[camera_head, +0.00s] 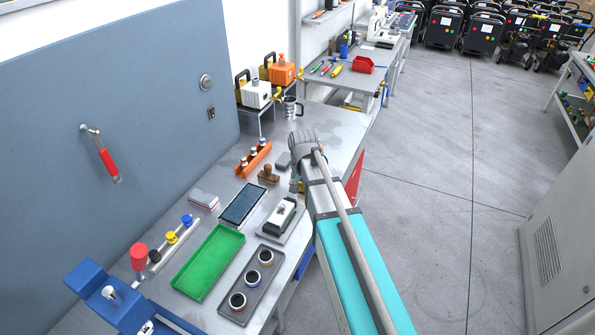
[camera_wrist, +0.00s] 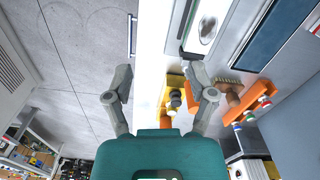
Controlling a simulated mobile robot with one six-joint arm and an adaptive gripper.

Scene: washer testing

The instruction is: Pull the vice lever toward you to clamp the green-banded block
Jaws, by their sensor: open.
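A blue vice-like fixture (camera_head: 105,290) stands at the lower left of the bench in the head view, partly cut off by the frame's edge. A red knob on an upright stem (camera_head: 138,256) stands beside it; I cannot tell whether this is the vice lever. I cannot make out a green-banded block. My gripper (camera_wrist: 160,82) is open and empty in the wrist view, its two fingers spread wide above the bench's edge area. It is far from the blue fixture. In the head view my arm hides the gripper.
A green tray (camera_head: 183,283) and a dark tray with ringed cylinders (camera_head: 259,293) lie on the bench. A dark tablet (camera_head: 243,204) and an orange rack (camera_head: 254,160) lie farther back. A red-handled lever (camera_head: 108,165) is on the grey panel. Open floor (camera_head: 435,240) lies right.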

